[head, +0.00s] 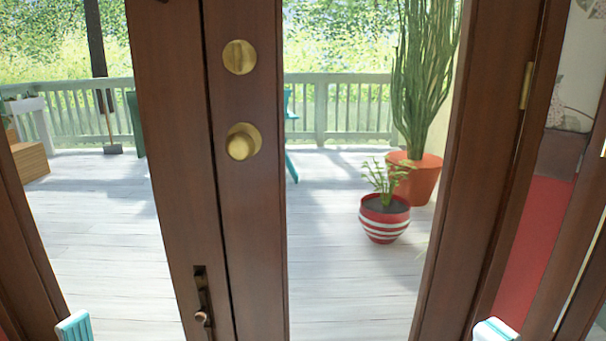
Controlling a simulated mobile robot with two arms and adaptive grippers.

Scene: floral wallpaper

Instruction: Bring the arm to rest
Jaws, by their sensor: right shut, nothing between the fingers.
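My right gripper (495,330) shows only as a small white and teal tip at the bottom edge, right of centre. It is shut and empty, in front of the lower right part of the wooden door frame. My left gripper (75,326) shows only as a ribbed teal and white piece at the bottom edge on the left. Its fingers cannot be made out, so I cannot tell whether it is open or shut. The rest of both arms is below the view.
Brown glazed doors (245,200) stand before me, with a brass knob (242,142), a brass lock (239,57) and a low bolt (203,300). Beyond is a plank deck (325,270) with a striped pot (385,222) and an orange pot (418,180).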

